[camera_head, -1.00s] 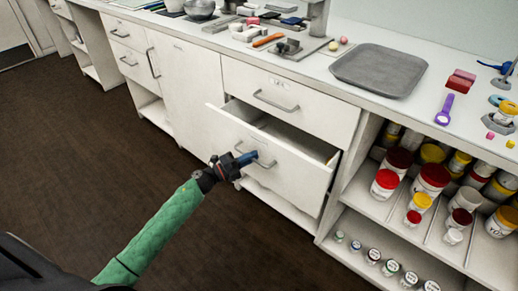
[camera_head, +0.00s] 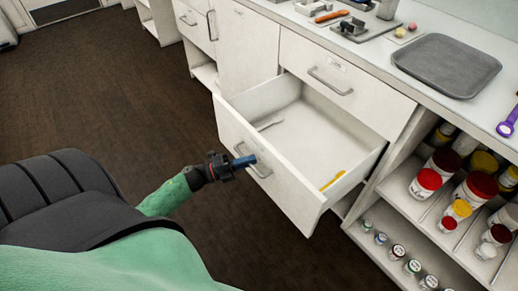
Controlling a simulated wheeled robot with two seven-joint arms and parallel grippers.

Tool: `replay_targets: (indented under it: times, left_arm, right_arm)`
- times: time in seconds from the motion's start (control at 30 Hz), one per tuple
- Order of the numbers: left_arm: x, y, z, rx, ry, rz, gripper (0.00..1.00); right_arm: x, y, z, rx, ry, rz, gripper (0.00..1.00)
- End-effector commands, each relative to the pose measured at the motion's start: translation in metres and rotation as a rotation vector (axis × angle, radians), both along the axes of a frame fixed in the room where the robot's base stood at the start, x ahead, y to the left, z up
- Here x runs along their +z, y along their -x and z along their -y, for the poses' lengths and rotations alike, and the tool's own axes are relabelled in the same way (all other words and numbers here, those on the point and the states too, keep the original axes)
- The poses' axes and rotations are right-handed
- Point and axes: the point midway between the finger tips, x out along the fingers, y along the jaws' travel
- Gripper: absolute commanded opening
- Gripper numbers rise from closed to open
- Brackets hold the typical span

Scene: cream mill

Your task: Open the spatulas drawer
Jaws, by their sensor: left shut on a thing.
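The lower white drawer (camera_head: 270,172) of the cabinet is pulled well out. Inside it lie a grey utensil (camera_head: 269,125) at the left and a yellow utensil (camera_head: 333,180) near the front right. Its metal handle (camera_head: 262,171) is on the front panel. My left gripper (camera_head: 246,161) is at that handle and shut on it, with blue fingers against the drawer front. My right gripper is not in view. A label on this drawer front cannot be read.
A shut upper drawer (camera_head: 345,76) sits above the open one. To the right, open shelves (camera_head: 402,190) hold several lidded jars. A grey tray (camera_head: 446,66) lies on the counter. The dark floor (camera_head: 110,100) left of the drawer is clear.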

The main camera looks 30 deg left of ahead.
Motion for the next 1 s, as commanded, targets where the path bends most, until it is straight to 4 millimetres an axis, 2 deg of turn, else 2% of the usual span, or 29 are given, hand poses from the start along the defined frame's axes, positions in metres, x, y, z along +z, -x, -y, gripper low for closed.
replay_targets:
  times: [0.2, 0.6, 0.63, 0.73, 1.0]
  left_arm:
    - [-0.001, 0.014, -0.005, 0.001, 0.001, -0.001, 0.0]
    - [-0.001, 0.016, -0.006, 0.001, 0.0, 0.0, 0.0]
    - [-0.001, 0.015, -0.006, 0.001, 0.0, 0.0, 0.13]
    - [0.0, 0.015, -0.006, 0.001, 0.0, 0.0, 0.32]
    - [0.0, 0.016, -0.006, 0.0, 0.0, 0.0, 0.32]
  right_arm:
    - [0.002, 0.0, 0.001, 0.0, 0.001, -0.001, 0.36]
    - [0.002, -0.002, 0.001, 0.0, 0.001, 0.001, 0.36]
    - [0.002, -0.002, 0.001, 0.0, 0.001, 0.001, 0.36]
    - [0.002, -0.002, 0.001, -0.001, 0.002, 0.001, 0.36]
    - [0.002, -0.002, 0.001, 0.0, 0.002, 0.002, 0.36]
